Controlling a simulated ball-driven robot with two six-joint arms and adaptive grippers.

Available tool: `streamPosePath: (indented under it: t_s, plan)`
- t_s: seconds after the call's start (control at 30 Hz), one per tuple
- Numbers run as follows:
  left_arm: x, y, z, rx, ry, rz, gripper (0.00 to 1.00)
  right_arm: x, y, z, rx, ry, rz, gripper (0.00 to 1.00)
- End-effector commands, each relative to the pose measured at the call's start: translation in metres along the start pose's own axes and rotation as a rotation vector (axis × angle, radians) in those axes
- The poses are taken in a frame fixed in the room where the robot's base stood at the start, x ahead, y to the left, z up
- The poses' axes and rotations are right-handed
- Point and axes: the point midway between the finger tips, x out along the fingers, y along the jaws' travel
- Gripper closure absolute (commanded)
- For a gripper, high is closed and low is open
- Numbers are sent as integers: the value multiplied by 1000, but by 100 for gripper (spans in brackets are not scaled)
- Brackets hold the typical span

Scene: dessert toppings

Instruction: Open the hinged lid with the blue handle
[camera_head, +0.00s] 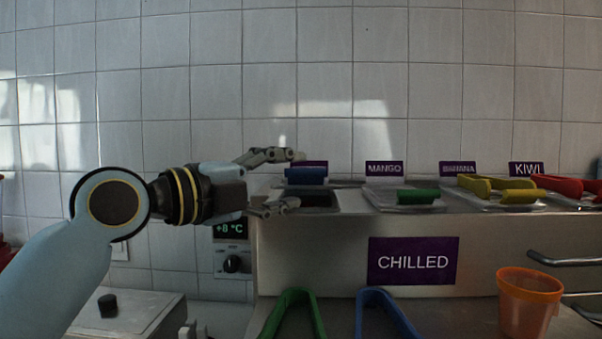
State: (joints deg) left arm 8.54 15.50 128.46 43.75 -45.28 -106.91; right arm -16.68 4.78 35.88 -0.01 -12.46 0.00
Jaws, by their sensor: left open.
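The blue handle (306,175) is at the left end of the chilled counter, under a partly hidden purple label. A dark opening (320,200) shows below and in front of it, so its lid looks at least partly raised; the lid's exact angle is hidden. My left gripper (287,181) comes in from the left and is open. One finger is above and left of the handle, the other below it near the bin's front rim. I cannot tell whether a finger touches the handle or lid. My right gripper does not show clearly.
To the right are a lid with a green handle (418,196), yellow tongs (500,185) and red tongs (560,184). Green tongs (293,300), blue tongs (385,305) and an orange cup (530,300) are in front. A tiled wall closes the back.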

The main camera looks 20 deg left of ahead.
Motion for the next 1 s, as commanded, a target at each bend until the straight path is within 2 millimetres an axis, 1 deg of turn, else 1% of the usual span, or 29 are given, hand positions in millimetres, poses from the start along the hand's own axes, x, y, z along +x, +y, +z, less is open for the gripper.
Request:
streamPosePath:
  t_s: [0.03, 0.1, 0.2, 0.33, 0.57, 0.67, 0.93, 0.97, 1.0]
  plan:
    - [8, -3, -1, -6, 2, -4, 49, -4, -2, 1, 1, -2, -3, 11]
    - [18, -3, 0, -5, 0, -2, 49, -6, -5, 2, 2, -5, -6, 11]
    - [28, -2, 0, -2, 1, -1, 49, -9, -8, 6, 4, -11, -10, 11]
    - [34, 0, -1, 0, 1, 1, 49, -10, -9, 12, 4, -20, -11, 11]
    - [34, 0, -1, 1, 1, 1, 49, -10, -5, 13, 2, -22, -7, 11]
    - [34, 0, -1, 1, 1, 1, 59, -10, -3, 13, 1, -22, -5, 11]
    - [34, 0, 0, 1, 1, 0, 95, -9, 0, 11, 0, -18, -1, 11]
    - [34, 0, 0, 1, 1, 0, 99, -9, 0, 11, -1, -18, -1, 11]
    - [34, 0, 0, 1, 1, 0, 100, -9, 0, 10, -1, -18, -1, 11]
